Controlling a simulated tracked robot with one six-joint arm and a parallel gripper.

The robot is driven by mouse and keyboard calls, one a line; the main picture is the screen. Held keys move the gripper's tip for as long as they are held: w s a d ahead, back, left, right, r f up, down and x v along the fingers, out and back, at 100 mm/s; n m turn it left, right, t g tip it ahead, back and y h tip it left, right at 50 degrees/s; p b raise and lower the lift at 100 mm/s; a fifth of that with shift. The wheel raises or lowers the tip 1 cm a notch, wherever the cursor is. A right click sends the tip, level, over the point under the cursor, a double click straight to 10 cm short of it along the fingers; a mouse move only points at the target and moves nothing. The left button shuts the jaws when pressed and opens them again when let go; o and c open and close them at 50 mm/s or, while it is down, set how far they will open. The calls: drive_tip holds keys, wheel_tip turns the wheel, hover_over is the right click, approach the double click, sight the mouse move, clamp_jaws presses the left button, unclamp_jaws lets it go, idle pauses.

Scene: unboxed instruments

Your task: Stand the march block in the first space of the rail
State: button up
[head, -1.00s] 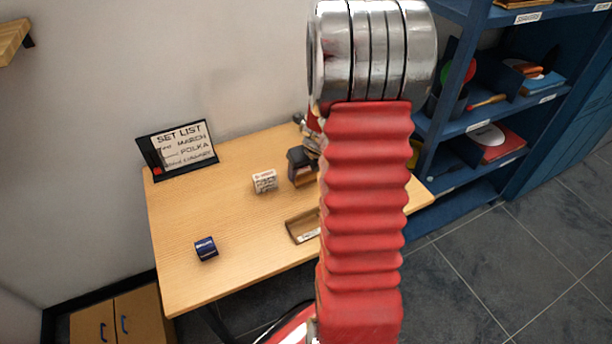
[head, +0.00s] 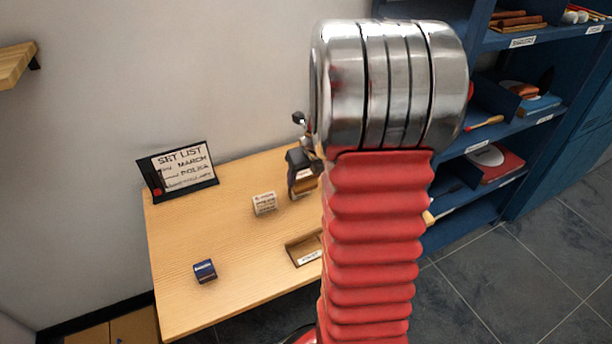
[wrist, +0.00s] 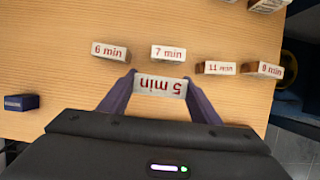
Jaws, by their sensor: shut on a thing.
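My gripper (wrist: 160,95) is shut on a pale block marked "5 min" (wrist: 160,86); the lettering is upside down in the wrist view. In the head view my gripper (head: 303,165) is a dark shape over the back of the table, partly hidden by my red arm. No march name is readable on the held block. A shallow wooden holder with a white label (head: 308,257) lies at the table's front; it may be the rail, and my arm hides its right part. A sign headed SET LIST (head: 182,167) stands at the back left and lists March and Polka.
The wrist view shows blocks marked "6 min" (wrist: 109,51), "7 min" (wrist: 169,53), "11 min" (wrist: 216,68) and "9 min" (wrist: 263,70) beyond my gripper. A dark blue block (head: 205,271) lies at the front left. Blue shelves (head: 480,120) stand right. The table's left is mostly clear.

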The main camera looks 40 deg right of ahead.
sight(296, 183)
idle(0.6)
